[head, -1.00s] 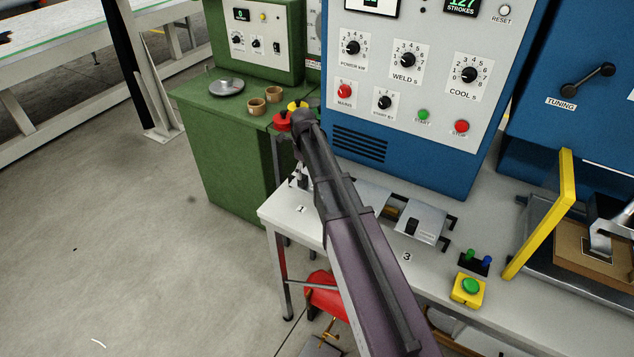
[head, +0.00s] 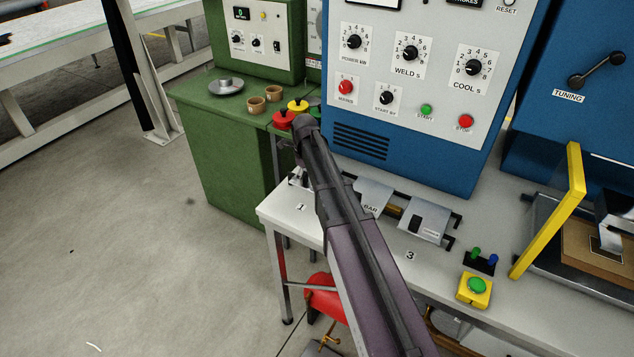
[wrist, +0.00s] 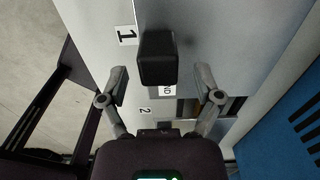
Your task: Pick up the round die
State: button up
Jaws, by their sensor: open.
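In the wrist view, the round die seems to be the grey plate (wrist: 205,35) with a black block handle (wrist: 157,58) near the number 1. Its label (wrist: 168,90) is partly hidden and only its last letters show. My gripper (wrist: 161,76) is open, one finger to each side of the handle. I cannot tell its height above the handle, and no contact shows. In the head view my arm hides the die and most of the gripper.
The white bench (head: 385,262) also holds a plate marked BAR (head: 374,194) and another plate with a black handle (head: 422,222). The blue machine (head: 400,150) rises close behind. A yellow frame (head: 548,215) and a green-button box (head: 476,289) stand right.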

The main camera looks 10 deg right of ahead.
jog(key=shift+f+b, duration=0.3)
jog(key=shift+f, duration=0.25)
grip_shut()
dwell(0.4)
